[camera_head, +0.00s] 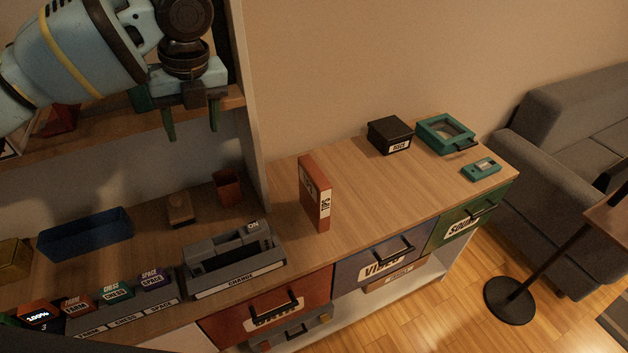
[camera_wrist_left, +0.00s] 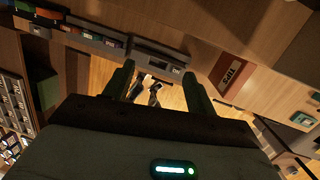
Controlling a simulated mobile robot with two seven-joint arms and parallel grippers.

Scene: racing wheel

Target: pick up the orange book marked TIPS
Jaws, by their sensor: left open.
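The orange book marked TIPS (camera_head: 315,193) stands upright on the wooden cabinet top, with its white label on the narrow side facing right. It also shows in the left wrist view (camera_wrist_left: 231,75), right of the fingers. My left gripper (camera_head: 191,128) is open and empty. In the head view it hangs at upper left, in front of the shelf and apart from the book. Its two green fingers also show in the left wrist view (camera_wrist_left: 160,88). My right gripper is not in view.
A black box (camera_head: 390,135), a teal case (camera_head: 446,133) and a small teal device (camera_head: 481,169) lie to the right. A shelf side panel (camera_head: 247,100) rises behind left.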

